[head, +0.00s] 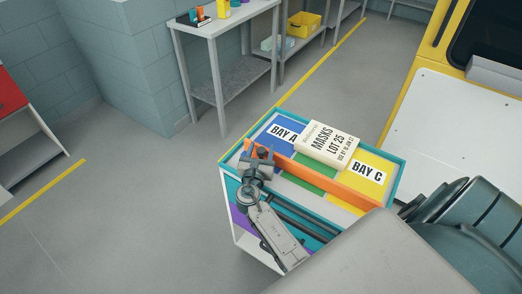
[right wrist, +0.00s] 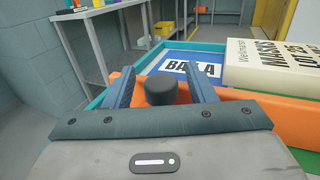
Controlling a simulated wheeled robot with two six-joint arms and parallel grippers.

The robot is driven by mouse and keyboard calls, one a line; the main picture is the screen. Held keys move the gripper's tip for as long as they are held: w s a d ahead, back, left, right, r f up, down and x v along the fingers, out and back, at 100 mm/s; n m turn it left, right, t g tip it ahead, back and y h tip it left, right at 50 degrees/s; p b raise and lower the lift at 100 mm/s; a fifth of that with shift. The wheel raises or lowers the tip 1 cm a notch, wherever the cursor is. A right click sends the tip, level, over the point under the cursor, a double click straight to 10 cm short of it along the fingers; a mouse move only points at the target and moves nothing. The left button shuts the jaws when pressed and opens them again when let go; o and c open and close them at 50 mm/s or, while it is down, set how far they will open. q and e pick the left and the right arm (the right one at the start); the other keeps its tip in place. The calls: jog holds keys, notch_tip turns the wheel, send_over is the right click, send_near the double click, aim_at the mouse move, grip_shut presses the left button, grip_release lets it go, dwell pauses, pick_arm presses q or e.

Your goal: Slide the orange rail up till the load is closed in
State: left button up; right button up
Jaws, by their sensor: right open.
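The orange rail (head: 335,184) lies across the teal-rimmed tray (head: 392,190) on top of the cart, along its near side. A dark round knob (right wrist: 161,91) stands on the rail. The load, a cream box marked MASKS LOT 25 (head: 328,143), lies beyond the rail, over the bays between BAY A and BAY C. A strip of tray floor shows between box and rail. My right gripper (head: 258,153) is at the rail's left part. In the right wrist view its open fingers (right wrist: 160,80) stand on either side of the knob, with visible gaps. My left gripper is out of view.
A grey bench (head: 223,28) with small items stands behind the cart, and a yellow bin (head: 304,24) sits on a shelf further back. A white panel with a yellow edge (head: 452,122) is close on the right. Floor left of the cart is clear.

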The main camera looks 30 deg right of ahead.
jog(key=shift+c, duration=0.9)
grip_shut()
jog(key=w+d, duration=0.1)
jog(key=d, duration=0.1)
jog(key=w+d, duration=0.1)
jog(key=d, duration=0.2)
jog(key=w+d, duration=0.1)
jog(key=d, duration=0.2)
jog(key=shift+w+d, duration=0.2)
jog(key=shift+o, duration=0.9)
grip_release()
jog(key=shift+a, duration=0.15)
